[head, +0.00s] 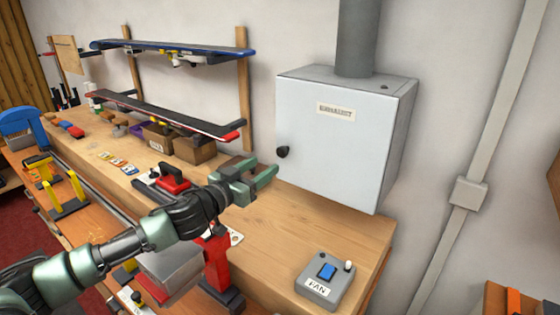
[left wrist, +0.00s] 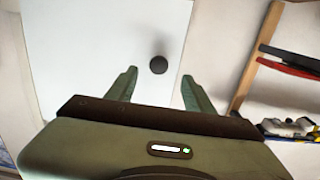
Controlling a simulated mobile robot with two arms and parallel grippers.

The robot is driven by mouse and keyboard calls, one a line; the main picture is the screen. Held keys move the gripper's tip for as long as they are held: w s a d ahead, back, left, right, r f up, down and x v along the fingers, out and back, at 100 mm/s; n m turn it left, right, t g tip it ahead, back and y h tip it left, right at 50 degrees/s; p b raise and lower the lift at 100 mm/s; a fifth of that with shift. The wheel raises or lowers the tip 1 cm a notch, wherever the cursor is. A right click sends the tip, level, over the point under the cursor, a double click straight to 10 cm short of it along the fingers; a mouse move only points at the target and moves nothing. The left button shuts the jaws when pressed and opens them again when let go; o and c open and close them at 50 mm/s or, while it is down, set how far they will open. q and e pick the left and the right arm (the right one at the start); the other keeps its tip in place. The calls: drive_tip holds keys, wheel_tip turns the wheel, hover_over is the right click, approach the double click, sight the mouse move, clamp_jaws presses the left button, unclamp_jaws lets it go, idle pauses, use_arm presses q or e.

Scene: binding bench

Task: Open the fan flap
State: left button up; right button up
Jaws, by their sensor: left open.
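The fan flap is the pale grey front door (head: 330,140) of a wall box labelled EXHAUST, and it looks shut. A round black knob (head: 283,152) sits near its left edge. In the left wrist view the white door face (left wrist: 95,45) fills much of the picture, with the black knob (left wrist: 158,64) just beyond and between the fingertips. My left gripper (head: 268,174) is open and empty, a little below and left of the knob, apart from it. It also shows in the left wrist view (left wrist: 158,78). My right gripper is not in view.
A grey FAN switch box (head: 325,281) with a blue rocker stands at the bench's front right. The bench top (head: 300,222) below the box is clear.

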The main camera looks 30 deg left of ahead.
sight(280, 153)
use_arm(q)
drive_tip(key=w+p, duration=0.1)
drive_tip(key=w, duration=0.1)
drive_tip(key=w+p, duration=0.1)
drive_tip(key=w, duration=0.1)
drive_tip(key=w+d+p, duration=0.1)
drive_tip(key=w, duration=0.1)
drive_tip(key=shift+r, duration=0.3)
drive_tip(key=shift+w+f, duration=0.1)
drive_tip(key=shift+w, duration=0.45)
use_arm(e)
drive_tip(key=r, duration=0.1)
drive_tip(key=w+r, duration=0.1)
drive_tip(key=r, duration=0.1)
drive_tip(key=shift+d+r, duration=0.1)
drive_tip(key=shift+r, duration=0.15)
use_arm(q)
drive_tip(key=shift+s, duration=0.1)
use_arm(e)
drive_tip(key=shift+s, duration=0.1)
use_arm(q)
clamp_jaws()
